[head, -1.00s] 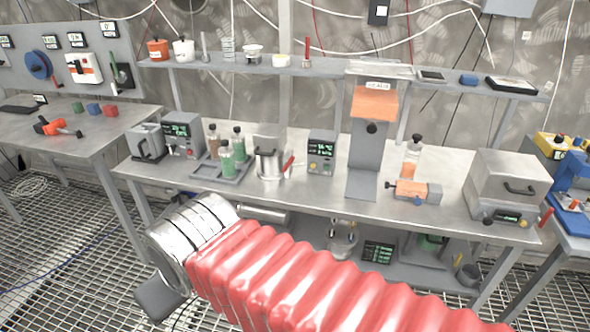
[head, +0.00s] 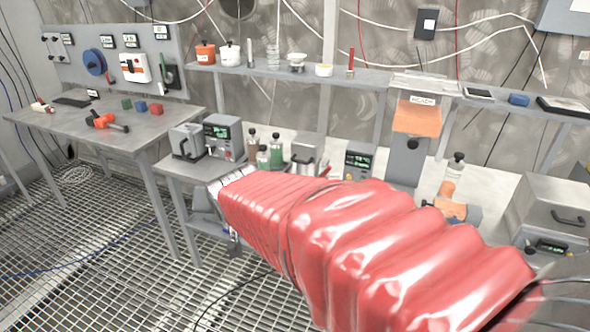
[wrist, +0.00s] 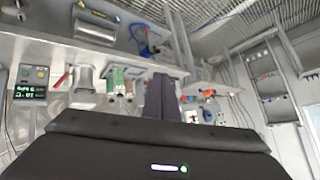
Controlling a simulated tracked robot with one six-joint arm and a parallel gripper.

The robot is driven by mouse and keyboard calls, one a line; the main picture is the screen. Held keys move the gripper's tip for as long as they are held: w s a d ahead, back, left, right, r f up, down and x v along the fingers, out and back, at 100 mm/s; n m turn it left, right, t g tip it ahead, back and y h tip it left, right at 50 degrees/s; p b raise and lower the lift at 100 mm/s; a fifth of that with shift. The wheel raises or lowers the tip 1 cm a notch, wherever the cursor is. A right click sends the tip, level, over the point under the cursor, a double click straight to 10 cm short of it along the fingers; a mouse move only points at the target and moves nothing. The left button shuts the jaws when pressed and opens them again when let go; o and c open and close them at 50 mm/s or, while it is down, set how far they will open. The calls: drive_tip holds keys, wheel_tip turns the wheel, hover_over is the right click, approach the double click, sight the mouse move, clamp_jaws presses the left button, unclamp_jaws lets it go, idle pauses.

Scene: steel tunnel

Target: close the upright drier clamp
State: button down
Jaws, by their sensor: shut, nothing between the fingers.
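The likely upright drier is a grey tower (head: 407,155) with an orange panel (head: 417,119) and a "READY" label, behind my red-sleeved arm in the head view. A dark knob shows below the panel; its lower part is hidden by my arm. I cannot tell which part is the clamp or how it stands. An orange-and-grey fitting (head: 452,208) with a dark-capped bottle is to its right, partly covered. My gripper (wrist: 166,88) is shut and empty in the wrist view, pointing along the bench, with no contact visible. The tower is not clear there.
Bottles (head: 270,153), a steel pot (head: 305,158) and a display box (head: 359,160) stand on the bench left of the tower. A grey oven-like box (head: 550,215) is at right. A shelf (head: 300,76) runs above. Open grating floor (head: 110,270) lies front left.

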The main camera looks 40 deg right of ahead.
drive_tip(key=w+d+f+m+t+h, duration=0.1)
drive_tip(key=w+d+f+m, duration=0.2)
drive_tip(key=d, duration=0.6)
drive_tip(key=w+d+f+m+t+h, duration=0.2)
drive_tip(key=w+d+f+m, duration=0.15)
drive_tip(key=d, duration=0.45)
drive_tip(key=w+d+f+m+t+h, duration=0.15)
drive_tip(key=d+m, duration=0.25)
drive_tip(key=d, duration=0.5)
drive_tip(key=s+d+f+m+t+h, duration=0.3)
drive_tip(key=s+d+f+m+h, duration=0.2)
drive_tip(key=s+d+f+m, duration=0.7)
drive_tip(key=s+d+f, duration=0.2)
drive_tip(key=s, duration=0.2)
drive_tip(key=shift+d+f, duration=0.25)
